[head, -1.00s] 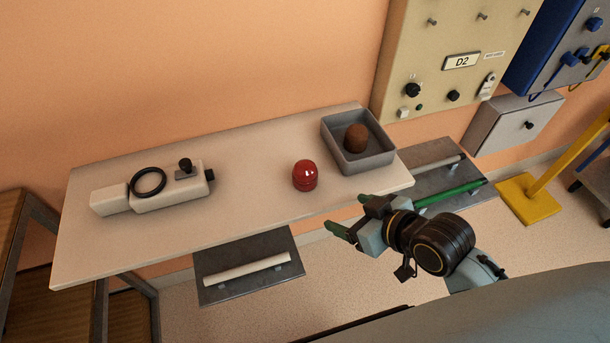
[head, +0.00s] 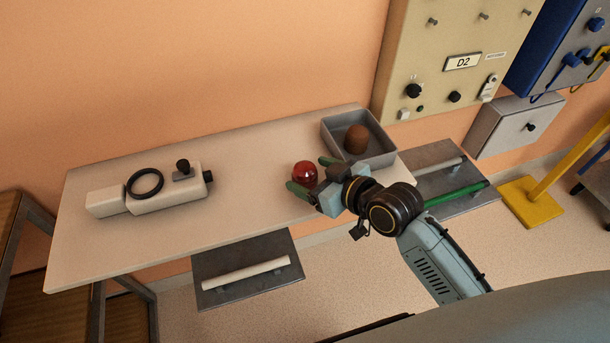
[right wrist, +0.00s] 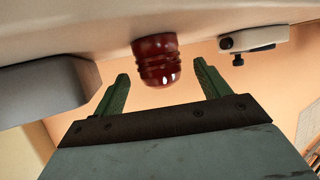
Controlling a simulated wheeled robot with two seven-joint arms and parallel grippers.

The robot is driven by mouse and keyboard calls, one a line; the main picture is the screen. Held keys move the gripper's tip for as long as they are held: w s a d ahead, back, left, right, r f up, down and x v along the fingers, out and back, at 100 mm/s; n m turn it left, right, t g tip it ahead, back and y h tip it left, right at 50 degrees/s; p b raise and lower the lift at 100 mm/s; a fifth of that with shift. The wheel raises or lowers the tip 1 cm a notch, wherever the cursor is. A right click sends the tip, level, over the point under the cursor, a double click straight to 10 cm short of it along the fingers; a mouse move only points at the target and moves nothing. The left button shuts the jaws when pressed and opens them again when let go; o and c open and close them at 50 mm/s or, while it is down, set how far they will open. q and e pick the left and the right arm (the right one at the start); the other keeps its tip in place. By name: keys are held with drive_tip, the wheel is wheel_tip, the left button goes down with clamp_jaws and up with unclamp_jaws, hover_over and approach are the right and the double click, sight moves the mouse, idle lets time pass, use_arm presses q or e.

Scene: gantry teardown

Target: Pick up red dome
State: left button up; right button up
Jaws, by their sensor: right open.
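The red dome (head: 305,173) stands on the pale table, left of the grey tray. In the head view my right gripper (head: 306,175) reaches in from the right, its fingers close to the dome and partly covering its lower part. In the right wrist view the dome (right wrist: 157,60) is glossy with ridged sides and shows upside down. It lies ahead of and between the two green fingertips (right wrist: 160,77), which are spread apart. I cannot tell whether they touch it. My right gripper is open. My left gripper is not in view.
A grey tray (head: 382,158) holds a brown dome (head: 356,139) just right of the red dome. A white device with a black ring (head: 145,183) lies at the left of the table (head: 240,220). The table's middle is clear. A beige D2 panel (head: 450,60) stands behind.

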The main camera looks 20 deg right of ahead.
sight(309, 174)
drive_tip(key=x, duration=0.4)
drive_tip(key=shift+a+f+b, duration=0.1)
drive_tip(key=shift+b, duration=0.25)
drive_tip(key=c, duration=1)
